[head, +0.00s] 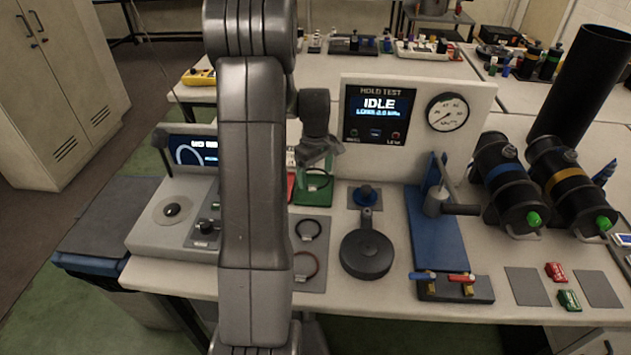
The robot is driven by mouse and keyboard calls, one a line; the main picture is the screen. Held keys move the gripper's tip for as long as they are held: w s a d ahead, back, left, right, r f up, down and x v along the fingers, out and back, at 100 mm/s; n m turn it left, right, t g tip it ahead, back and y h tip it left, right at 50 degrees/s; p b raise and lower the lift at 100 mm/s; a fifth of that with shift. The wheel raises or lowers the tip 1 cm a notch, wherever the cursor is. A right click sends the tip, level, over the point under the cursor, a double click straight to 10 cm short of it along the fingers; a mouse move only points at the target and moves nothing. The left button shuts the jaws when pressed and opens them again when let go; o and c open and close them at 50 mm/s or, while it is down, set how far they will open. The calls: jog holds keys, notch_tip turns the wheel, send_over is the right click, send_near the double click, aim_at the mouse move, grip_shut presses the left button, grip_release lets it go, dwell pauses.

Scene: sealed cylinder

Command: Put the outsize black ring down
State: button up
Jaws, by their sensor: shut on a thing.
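My gripper (319,160) is shut, pointing down over the green tray (314,198) behind the grey mat. A thin black ring (319,187) shows just below the jaws, against the green tray, and appears to be held by them. Whether it touches the tray is too small to tell. Another black ring (308,230) lies on the grey mat (317,250), with a reddish-brown ring (305,265) in front of it. Each of these two has a small pale tag. My arm hides the left part of this area.
A red tray (291,187) stands left of the green one, mostly hidden. A round dark device (367,252) stands right of the mat. The hold test panel (412,118) reads IDLE behind. Black cylinders (507,185) and a blue stand (437,235) fill the right.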

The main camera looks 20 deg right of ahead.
jog(key=shift+f, duration=1.9)
jog(key=shift+f, duration=0.2)
jog(key=o, duration=0.7)
jog(key=shift+r, duration=0.1)
notch_tip(320, 180, up, 12)
jog(key=shift+r, duration=0.15)
